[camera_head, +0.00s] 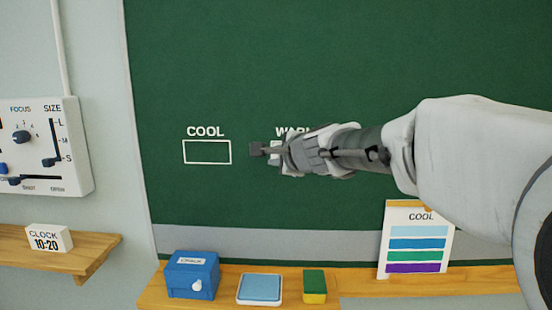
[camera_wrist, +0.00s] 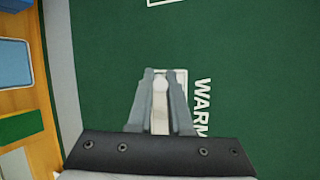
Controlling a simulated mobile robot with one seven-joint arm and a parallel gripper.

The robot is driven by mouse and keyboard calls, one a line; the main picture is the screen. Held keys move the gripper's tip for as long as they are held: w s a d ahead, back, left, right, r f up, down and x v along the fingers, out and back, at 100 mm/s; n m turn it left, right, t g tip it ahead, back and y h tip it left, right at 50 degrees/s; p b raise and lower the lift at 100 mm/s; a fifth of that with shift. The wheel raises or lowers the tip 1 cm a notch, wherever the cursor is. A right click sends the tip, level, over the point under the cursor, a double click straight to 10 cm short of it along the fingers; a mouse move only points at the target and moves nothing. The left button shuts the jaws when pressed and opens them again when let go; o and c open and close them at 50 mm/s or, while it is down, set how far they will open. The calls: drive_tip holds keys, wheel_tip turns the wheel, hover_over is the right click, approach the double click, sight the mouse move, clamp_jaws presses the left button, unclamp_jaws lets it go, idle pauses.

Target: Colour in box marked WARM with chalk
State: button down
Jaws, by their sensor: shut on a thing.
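The green chalkboard (camera_head: 330,60) has a white outlined box (camera_head: 276,150) under the word WARM (camera_head: 290,131). My arm and gripper hide most of that box in the head view. In the wrist view, part of the WARM box (camera_wrist: 182,77) shows behind my fingertips, with the word WARM (camera_wrist: 203,107) to its right. My gripper (camera_head: 258,149) is in front of the board at the box. In the wrist view, my gripper (camera_wrist: 160,76) is shut on a pale, whitish chalk (camera_wrist: 160,105) between its fingers. I cannot tell whether the chalk touches the board.
An empty COOL box (camera_head: 208,152) is to the left.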

drive_tip(key=shift+d, duration=0.3)
drive_tip(key=shift+d, duration=0.1)
drive_tip(key=shift+d+b, duration=0.35)
drive_tip(key=shift+d, duration=0.5)
drive_tip(key=shift+d+b, duration=0.4)
drive_tip(key=shift+d, duration=0.7)
drive_tip(key=shift+d, duration=0.1)
drive_tip(key=shift+s+d+b, duration=0.1)
drive_tip(key=shift+d+b, duration=0.2)
drive_tip(key=shift+d, duration=0.3)
